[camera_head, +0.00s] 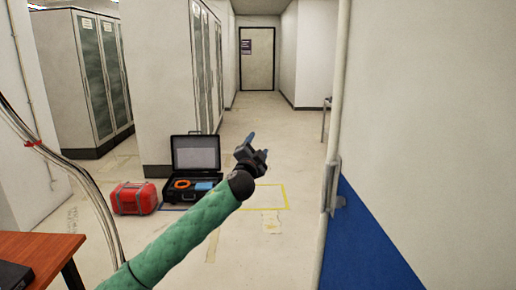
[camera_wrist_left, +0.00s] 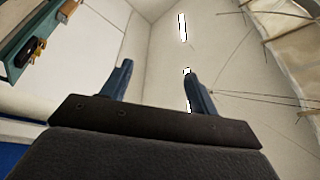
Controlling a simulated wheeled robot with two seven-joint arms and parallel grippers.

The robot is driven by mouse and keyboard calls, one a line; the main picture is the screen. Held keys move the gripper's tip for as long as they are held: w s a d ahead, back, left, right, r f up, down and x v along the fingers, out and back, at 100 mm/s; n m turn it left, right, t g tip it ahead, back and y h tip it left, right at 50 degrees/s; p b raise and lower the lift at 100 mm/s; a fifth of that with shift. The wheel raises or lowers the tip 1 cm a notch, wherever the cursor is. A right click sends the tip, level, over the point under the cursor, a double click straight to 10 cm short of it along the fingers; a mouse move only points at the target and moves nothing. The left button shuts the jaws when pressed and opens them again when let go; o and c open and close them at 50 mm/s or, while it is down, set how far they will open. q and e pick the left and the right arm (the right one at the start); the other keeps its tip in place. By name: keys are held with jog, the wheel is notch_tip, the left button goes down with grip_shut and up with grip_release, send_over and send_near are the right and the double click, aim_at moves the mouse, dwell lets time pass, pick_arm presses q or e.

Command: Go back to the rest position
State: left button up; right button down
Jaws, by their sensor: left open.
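My left arm, in a green sleeve, reaches in from the lower left of the head view. Its gripper (camera_head: 257,147) is raised in front of the corridor floor, with its fingers apart and nothing between them. In the left wrist view the two blue fingers of the left gripper (camera_wrist_left: 158,88) stand well apart and point up toward the ceiling and walls. My right gripper shows in neither view.
An open black case (camera_head: 196,152) and a red bag (camera_head: 134,198) sit on the floor at left. A brown table (camera_head: 42,250) is at lower left. A wall with a blue panel (camera_head: 365,250) closes the right side. Clear floor leads to a door (camera_head: 257,65).

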pick_arm(q)
jog(key=s+a+f+n+g+y, duration=0.3)
jog(key=s+f, duration=0.4)
jog(key=f, duration=0.7)
jog(key=s+a+f+n+g, duration=0.4)
jog(key=s+a+f+g, duration=0.15)
jog(key=f, duration=0.85)
jog(key=s+a+f+n+g+y, duration=0.3)
jog(key=s+f, duration=0.4)
jog(key=f, duration=0.7)
jog(key=s+a+f+n+g+h, duration=0.1)
jog(key=s+a+f+g, duration=0.1)
jog(key=s+f, duration=0.75)
jog(key=s+a+f+n+g, duration=0.1)
jog(key=s+a+f+g, duration=0.15)
jog(key=s+f, duration=0.7)
jog(key=s+f+g, duration=0.1)
jog(key=s+f, duration=0.4)
jog(key=s, duration=0.7)
jog(key=s+f+g, duration=0.1)
jog(key=s+f, duration=0.5)
jog(key=s, duration=0.5)
jog(key=shift+s+n+g, duration=0.3)
jog(key=shift+s+g, duration=0.1)
jog(key=shift+f, duration=0.1)
